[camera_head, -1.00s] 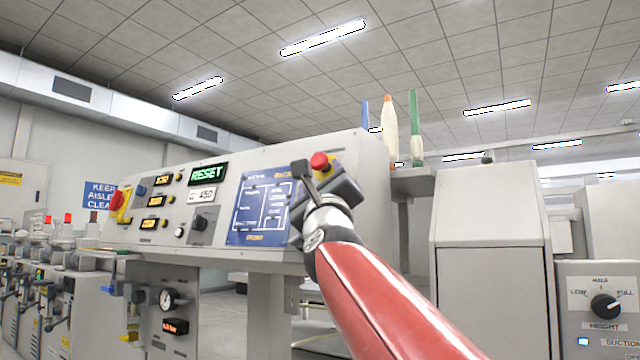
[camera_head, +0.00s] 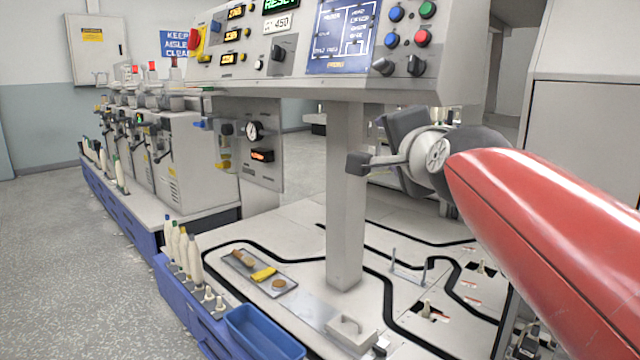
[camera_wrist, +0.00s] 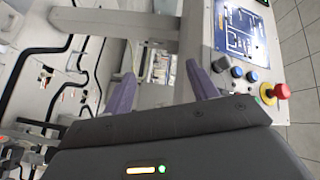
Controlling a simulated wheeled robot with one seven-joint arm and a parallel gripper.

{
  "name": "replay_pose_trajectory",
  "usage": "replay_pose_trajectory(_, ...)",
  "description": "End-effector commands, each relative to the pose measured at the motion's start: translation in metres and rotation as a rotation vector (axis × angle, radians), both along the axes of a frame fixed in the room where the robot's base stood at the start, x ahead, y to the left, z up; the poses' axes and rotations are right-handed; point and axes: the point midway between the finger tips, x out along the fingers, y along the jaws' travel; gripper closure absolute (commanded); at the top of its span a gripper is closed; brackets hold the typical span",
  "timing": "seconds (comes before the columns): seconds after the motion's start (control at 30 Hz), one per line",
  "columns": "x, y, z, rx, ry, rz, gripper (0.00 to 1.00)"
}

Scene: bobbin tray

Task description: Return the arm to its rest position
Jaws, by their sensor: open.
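My gripper (camera_head: 365,163) is at the end of my red arm, in the right half of the head view. It is in front of the grey post under the control panel (camera_head: 318,88), below the panel's lower edge. In the wrist view my gripper (camera_wrist: 160,85) shows two purple-grey fingers spread apart, with nothing between them. The control panel also shows in the wrist view (camera_wrist: 225,52), to the right of the fingers, with its buttons and a red knob.
A pale worktop (camera_head: 310,235) with black tracks lies below my gripper. A small tray (camera_head: 240,262) holds several small items. A blue bin (camera_head: 262,330) and upright bobbins (camera_head: 190,255) line its left edge. A grey cabinet (camera_head: 590,110) stands at the right. Open floor lies at the left.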

Motion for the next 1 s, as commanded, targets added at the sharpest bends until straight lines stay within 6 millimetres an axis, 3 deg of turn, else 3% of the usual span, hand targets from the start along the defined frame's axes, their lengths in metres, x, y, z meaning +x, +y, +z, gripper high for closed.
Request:
replay_pose_trajectory(0.1,-0.037,-0.004,-0.072,-0.270,0.173,0.059,0.42)
replay_pose_trajectory(0.3,-0.108,-0.016,-0.186,-0.674,0.445,0.231,0.42)
replay_pose_trajectory(0.5,-0.182,-0.031,-0.276,-0.969,0.659,0.448,0.42)
replay_pose_trajectory(0.6,-0.208,-0.036,-0.303,-1.054,0.726,0.535,0.42)
replay_pose_trajectory(0.7,-0.223,-0.040,-0.318,-1.101,0.763,0.588,0.42)
replay_pose_trajectory(1.0,-0.229,-0.041,-0.324,-1.121,0.779,0.612,0.42)
